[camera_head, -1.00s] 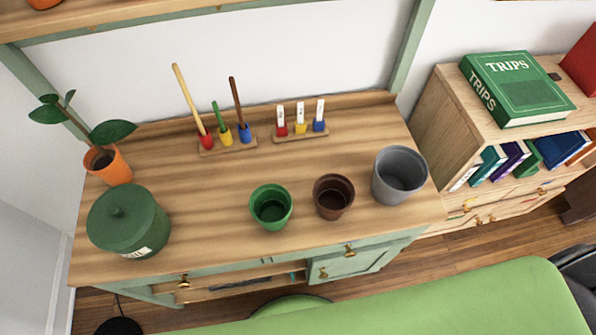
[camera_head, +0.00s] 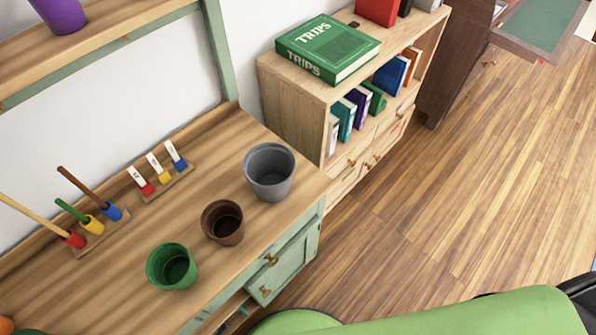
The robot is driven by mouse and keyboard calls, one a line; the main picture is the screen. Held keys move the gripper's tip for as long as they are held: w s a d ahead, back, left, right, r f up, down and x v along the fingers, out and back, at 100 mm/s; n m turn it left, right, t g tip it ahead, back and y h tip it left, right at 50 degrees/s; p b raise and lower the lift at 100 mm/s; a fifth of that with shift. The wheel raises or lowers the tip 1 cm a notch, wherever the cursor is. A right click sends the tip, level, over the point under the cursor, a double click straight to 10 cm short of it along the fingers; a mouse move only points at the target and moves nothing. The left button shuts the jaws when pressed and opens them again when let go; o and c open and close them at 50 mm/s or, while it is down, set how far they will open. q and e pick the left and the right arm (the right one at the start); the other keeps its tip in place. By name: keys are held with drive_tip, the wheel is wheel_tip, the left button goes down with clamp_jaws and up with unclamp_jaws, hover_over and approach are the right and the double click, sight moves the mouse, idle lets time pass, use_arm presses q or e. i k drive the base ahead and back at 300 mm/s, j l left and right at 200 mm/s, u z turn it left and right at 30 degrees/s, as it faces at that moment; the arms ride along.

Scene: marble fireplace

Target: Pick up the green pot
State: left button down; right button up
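The green pot (camera_head: 172,267) is a small open, empty-looking pot standing upright on the wooden bench top (camera_head: 110,285), near its front edge. A brown pot (camera_head: 223,222) stands just to its right and a larger grey pot (camera_head: 269,172) stands further right. Neither of my grippers shows in the head view.
Tool racks (camera_head: 92,223) and (camera_head: 163,179) stand along the bench's back. A bookcase (camera_head: 290,105) with a large green book (camera_head: 327,47) is beyond the bench. A green rounded surface (camera_head: 470,315) fills the bottom right. Wooden floor (camera_head: 470,170) is open at right.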

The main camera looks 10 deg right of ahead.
sight(170, 266)
drive_tip(key=u, duration=1.3)
